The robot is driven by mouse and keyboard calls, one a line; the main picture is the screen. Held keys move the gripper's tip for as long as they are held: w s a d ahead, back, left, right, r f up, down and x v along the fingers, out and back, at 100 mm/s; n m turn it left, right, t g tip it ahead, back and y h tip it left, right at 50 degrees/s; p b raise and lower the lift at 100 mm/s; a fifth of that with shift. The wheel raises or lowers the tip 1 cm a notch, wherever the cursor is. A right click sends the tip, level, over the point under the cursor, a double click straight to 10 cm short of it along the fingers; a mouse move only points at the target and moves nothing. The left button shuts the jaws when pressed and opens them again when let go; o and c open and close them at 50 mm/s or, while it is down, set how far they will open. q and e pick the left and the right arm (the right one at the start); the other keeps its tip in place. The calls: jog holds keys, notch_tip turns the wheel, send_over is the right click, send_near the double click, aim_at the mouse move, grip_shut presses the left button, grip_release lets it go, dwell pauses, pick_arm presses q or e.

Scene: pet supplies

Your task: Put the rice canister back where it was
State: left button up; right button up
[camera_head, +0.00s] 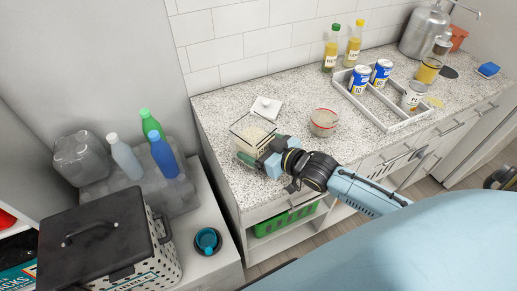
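The rice canister (251,128) is a clear, square-topped box with pale rice inside. It is at the left end of the speckled counter (215,109), with its top open. My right gripper (259,155) comes in from the right, with its fingers at the canister's lower front, and appears shut on it. The fingers and wrist hide part of the canister's base, so I cannot tell whether it rests on the counter. A white square lid with a knob (266,106) lies behind the canister. My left gripper is not in view.
A red-rimmed jar (323,122) stands right of the canister. Bare counter lies between lid and jar. A lower ledge at left holds a black-lidded bin (93,228).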

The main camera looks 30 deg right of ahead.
jog(key=shift+w+f, duration=0.1)
jog(key=shift+f, duration=0.3)
jog(key=shift+f, duration=0.2)
jog(key=o, duration=1.1)
jog(key=shift+c, duration=0.2)
jog(key=shift+r, duration=0.1)
jog(key=v, duration=1.2)
jog(key=shift+p, duration=0.35)
